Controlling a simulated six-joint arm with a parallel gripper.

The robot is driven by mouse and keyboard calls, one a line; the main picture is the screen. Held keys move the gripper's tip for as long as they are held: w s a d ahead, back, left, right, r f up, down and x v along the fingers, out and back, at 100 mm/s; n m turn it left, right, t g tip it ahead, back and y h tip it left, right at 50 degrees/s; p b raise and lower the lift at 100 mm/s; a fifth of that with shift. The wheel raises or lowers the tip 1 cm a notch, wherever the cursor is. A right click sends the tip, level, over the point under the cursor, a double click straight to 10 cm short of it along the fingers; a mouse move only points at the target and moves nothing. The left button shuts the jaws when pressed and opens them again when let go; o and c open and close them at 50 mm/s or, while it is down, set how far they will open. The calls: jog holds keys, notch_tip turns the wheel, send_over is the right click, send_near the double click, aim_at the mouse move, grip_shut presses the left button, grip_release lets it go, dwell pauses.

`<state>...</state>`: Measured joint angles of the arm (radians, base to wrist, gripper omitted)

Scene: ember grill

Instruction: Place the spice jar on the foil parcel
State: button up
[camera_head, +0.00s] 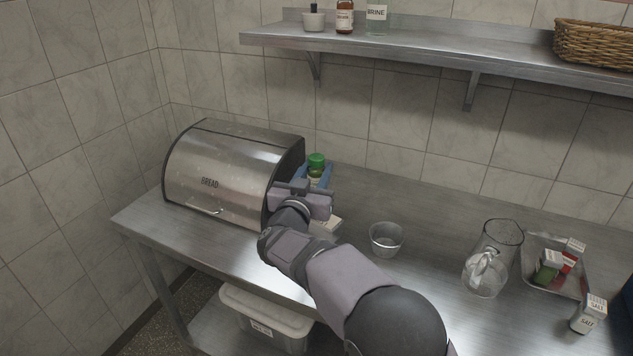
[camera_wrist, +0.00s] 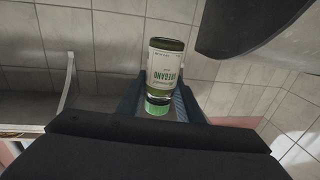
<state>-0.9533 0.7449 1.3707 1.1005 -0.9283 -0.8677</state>
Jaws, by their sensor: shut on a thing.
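The spice jar (camera_head: 316,160) has a green lid and stands out between my blue fingers, beside the right end of the bread box. In the wrist view the jar (camera_wrist: 166,65) shows a pale OREGANO label, with its green cap nearest the camera. My gripper (camera_head: 318,178) is shut on it; the fingers (camera_wrist: 158,98) flank the cap end in the wrist view. I cannot make out a foil parcel for certain. A pale item (camera_head: 329,226) lies on the counter, partly hidden behind my arm.
A steel bread box (camera_head: 222,178) stands close on the left. A shelf (camera_head: 440,56) runs above. The counter behind the cup is clear.

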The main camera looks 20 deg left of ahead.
jog(key=w+d+b, duration=0.2)
jog(key=w+d, duration=0.1)
jog(key=p, duration=0.1)
send_over(331, 220)
jog(key=shift+d+f, duration=0.1)
jog(key=shift+f, duration=4.7)
jog(key=shift+f, duration=0.1)
jog(key=o, duration=1.2)
jog(key=shift+f, duration=0.1)
jog(key=shift+r, duration=0.2)
jog(key=s+d+b, duration=0.2)
jog(key=s, duration=0.9)
jog(key=shift+s, duration=0.4)
jog(key=shift+a, duration=0.15)
